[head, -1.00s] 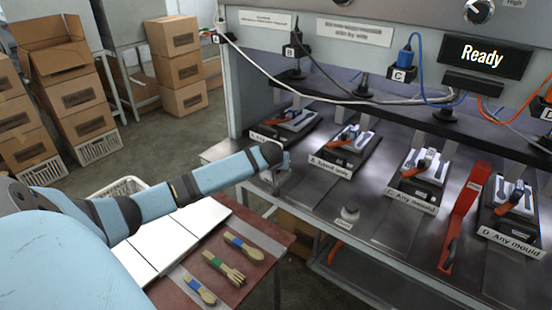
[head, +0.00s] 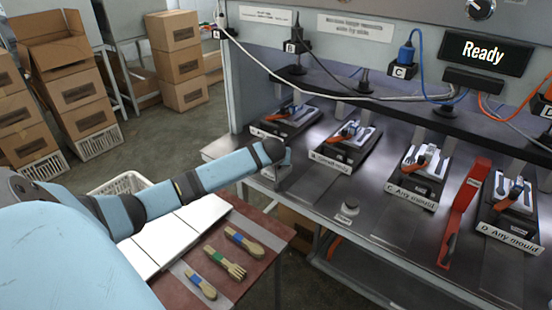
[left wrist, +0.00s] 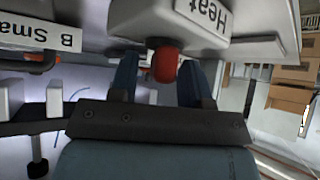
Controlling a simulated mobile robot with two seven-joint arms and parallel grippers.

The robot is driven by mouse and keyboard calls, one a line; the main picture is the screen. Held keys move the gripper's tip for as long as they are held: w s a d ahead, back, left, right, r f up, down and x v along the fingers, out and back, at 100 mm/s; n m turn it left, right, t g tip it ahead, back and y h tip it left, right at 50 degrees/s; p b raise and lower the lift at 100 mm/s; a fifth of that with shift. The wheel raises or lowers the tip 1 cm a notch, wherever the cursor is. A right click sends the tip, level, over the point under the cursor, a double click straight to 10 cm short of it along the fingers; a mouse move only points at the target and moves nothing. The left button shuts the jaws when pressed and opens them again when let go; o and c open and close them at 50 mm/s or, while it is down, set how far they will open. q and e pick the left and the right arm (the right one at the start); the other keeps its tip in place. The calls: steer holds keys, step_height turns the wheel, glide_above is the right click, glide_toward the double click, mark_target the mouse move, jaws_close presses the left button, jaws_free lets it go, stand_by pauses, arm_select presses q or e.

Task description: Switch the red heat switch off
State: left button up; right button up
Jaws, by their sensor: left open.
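The red heat switch (left wrist: 166,62) shows in the left wrist view, on a pale housing labelled "Heat" (left wrist: 200,14). My left gripper (left wrist: 160,78) is open, with one dark blue finger on each side of the red switch. I cannot tell whether either finger touches it. In the head view my left gripper (head: 278,168) is at the press bench's front left edge, and the arm end hides the switch there. I cannot tell the switch's position. My right gripper is not in view.
The bench holds mould stations, including B (head: 345,143), C (head: 420,172) and D (head: 513,208), and a red lever (head: 464,212). A display (head: 484,54) reads "Ready". A side table (head: 270,228) holds wooden utensils (head: 226,263). Boxes (head: 75,85) stand behind.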

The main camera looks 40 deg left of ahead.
arm_select(q)
steer(key=v, duration=1.3)
steer(key=shift+s+d+r, duration=0.15)
steer(key=shift+d+r, duration=0.05)
steer(key=shift+r, duration=0.05)
steer(key=s+d+f+m+t+h+p, duration=0.1)
steer(key=s+d+f+m+h+p, duration=0.25)
steer(key=d+f, duration=0.3)
steer(key=s+d+f+m+h+p, duration=0.25)
steer(key=s+d+f, duration=0.25)
steer(key=d, duration=0.3)
steer(key=s+d+f+m+t+h+p, duration=0.2)
steer(key=s+d+m+p, duration=0.2)
steer(key=s+d, duration=1.1)
steer(key=shift+s+f+t+h+p, duration=0.2)
steer(key=shift+s+t+h+p, duration=0.15)
steer(key=shift+s+p, duration=0.55)
steer(key=shift+w+d, duration=0.1)
steer(key=shift+d, duration=0.05)
